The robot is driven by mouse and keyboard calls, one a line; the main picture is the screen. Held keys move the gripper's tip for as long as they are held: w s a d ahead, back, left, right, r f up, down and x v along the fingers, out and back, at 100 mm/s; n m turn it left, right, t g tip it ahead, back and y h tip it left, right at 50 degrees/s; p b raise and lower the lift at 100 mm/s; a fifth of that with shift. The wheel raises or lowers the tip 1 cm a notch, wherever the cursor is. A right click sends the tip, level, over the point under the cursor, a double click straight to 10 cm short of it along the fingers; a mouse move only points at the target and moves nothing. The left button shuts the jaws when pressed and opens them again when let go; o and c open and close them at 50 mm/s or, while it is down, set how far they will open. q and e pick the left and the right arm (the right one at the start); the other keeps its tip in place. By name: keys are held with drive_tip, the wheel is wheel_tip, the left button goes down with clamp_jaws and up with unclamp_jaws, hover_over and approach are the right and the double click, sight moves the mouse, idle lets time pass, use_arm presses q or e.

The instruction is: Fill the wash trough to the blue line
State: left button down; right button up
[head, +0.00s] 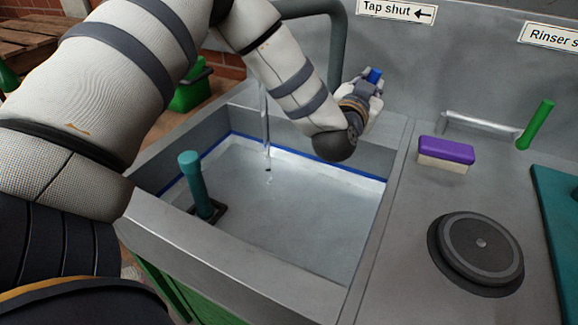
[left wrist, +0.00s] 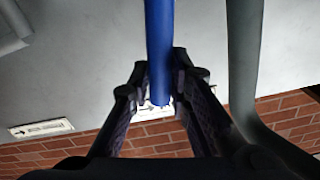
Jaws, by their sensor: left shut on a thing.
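The wash trough (head: 240,250) holds water (head: 285,205). Its surface looks close to the blue line (head: 315,157) on the inner walls; any gap is too small to judge. A thin stream (head: 265,120) falls from the grey spout (head: 338,40) into the water. My left gripper (head: 366,88) is shut on the blue tap handle (head: 374,76) at the back wall. In the left wrist view the blue handle (left wrist: 160,45) passes between the gripper's fingers (left wrist: 160,95). A teal upright handle (head: 195,180) stands in the trough at left. My right gripper is out of view.
A "Tap shut" sign with a left arrow (head: 396,11) and a rinser sign (head: 552,36) are on the back wall. A purple-topped block (head: 447,150), a round dark disc (head: 480,248) and a green lever (head: 536,125) are on the right counter. A green container (head: 190,94) stands behind at left.

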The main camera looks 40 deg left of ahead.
use_arm(q)
drive_tip(key=shift+s+a+r+n, duration=0.1)
drive_tip(key=shift+s+a+n, duration=0.05)
drive_tip(key=shift+a+n, duration=0.55)
drive_tip(key=shift+s+a+n, duration=0.1)
drive_tip(key=shift+a+n, duration=0.25)
drive_tip(key=shift+n, duration=0.55)
drive_tip(key=c, duration=1.2)
unclamp_jaws()
drive_tip(key=shift+s, duration=0.1)
drive_tip(key=v, duration=0.8)
drive_tip(key=shift+d, duration=0.1)
